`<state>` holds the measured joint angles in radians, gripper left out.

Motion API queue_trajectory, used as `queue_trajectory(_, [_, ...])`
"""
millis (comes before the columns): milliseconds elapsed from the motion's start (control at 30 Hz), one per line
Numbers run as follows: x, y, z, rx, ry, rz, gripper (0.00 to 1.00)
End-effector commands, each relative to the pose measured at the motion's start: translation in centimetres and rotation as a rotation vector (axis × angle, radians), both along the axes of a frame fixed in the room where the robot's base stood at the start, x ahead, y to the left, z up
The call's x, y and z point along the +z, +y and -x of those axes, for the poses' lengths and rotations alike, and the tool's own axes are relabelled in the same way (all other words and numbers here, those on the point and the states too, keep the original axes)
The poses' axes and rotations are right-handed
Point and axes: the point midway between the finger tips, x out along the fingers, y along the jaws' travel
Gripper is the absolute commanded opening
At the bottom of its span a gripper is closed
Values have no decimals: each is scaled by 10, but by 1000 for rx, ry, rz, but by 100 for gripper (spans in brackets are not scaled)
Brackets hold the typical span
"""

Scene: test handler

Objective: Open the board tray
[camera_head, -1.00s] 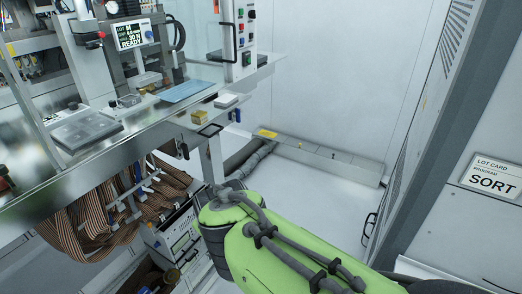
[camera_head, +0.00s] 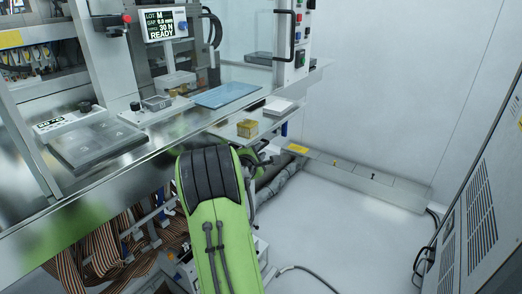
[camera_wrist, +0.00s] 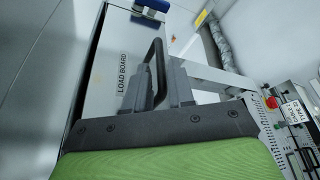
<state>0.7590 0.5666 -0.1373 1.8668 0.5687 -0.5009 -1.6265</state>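The board tray shows in the wrist view as a pale front panel (camera_wrist: 112,62) marked LOAD BOARD, with a black bar handle (camera_wrist: 158,60). My gripper (camera_wrist: 158,88) is right at the handle, with grey fingers apart on either side of its lower part. I see no clear contact between fingers and bar. In the head view my green arm reaches to the bench front and its dark wrist (camera_head: 258,160) is below the bench edge. The fingers and handle are hidden or too small there. A gold block (camera_head: 247,128) sits near that edge, above my wrist.
The bench (camera_head: 150,152) carries a blue mat (camera_head: 226,95), a grey lidded box (camera_head: 98,140) and a READY display (camera_head: 165,24). Ribbon cables (camera_head: 110,250) hang below. A cabinet (camera_head: 475,235) stands at right. The floor (camera_head: 340,230) between is clear.

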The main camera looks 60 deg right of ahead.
Motion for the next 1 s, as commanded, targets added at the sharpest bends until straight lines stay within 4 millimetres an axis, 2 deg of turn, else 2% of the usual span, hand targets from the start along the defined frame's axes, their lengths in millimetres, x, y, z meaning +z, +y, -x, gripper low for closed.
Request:
queue_trajectory(100, [-7,-24,-4,-1,-2,-1,23])
queue_trajectory(267, [-10,-39,-8,1,-1,-2,23])
queue_trajectory(533, [-10,-41,-8,3,-1,-3,22])
queue_trajectory(667, [-10,-40,-8,3,-1,-3,2])
queue_trajectory(700, [-10,-40,-8,3,-1,-3,0])
queue_trajectory(1000, [-10,-40,-8,1,-1,-3,0])
